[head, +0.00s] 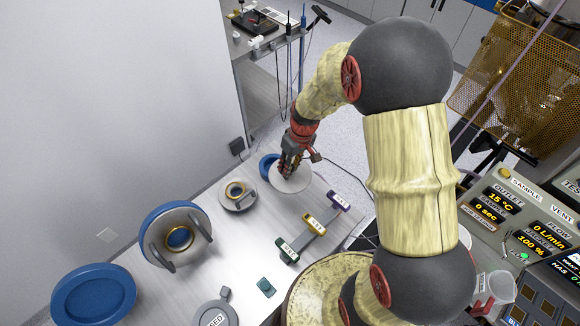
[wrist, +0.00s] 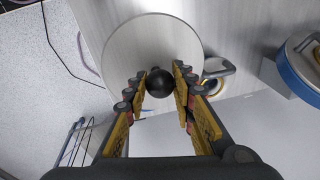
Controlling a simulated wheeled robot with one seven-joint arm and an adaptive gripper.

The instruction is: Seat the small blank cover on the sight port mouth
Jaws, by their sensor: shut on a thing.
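The small blank cover is a plain pale round disc (head: 291,182) with a black ball knob, seen from above in the wrist view (wrist: 125,60). My gripper (wrist: 160,86) has its fingers on either side of the knob and is shut on it; it also shows in the head view (head: 287,172). A small blue ring (head: 267,164), which looks like the sight port mouth, shows just left of my gripper at the bench's far end. My gripper and the cover hide part of it. The wrist view does not show it, so I cannot tell the gap between them.
A small round fitting with a brass ring (head: 238,196) lies left of the cover. Nearer are a large blue-rimmed piece with handles (head: 178,236) and a blue ring (head: 94,296). A rack with labelled blocks (head: 313,228) stands on the right. A wall bounds the left.

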